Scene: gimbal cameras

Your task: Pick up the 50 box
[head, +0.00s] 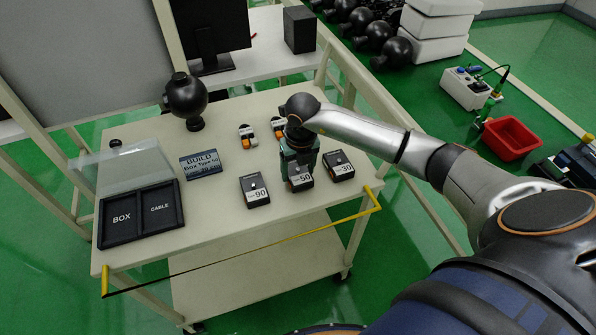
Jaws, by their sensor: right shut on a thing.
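The 50 box (301,182) is a small dark box with a white "50" label, near the front right of the cream cart top. My right gripper (299,165) comes down over it from above and is shut on it. The fingers hide the back of the box, and I cannot tell whether it touches the cart top. The 90 box (255,190) lies just left of it and the 30 box (339,166) just right. My left gripper is out of view.
A black tray (185,213) marked BOX and CABLE sits at the cart's left, with a BUILD sign (201,164) beside it. Small orange-and-white parts (248,137) lie behind the boxes. A black round device (186,97) stands at the back. A yellow rail (322,228) runs along the front edge.

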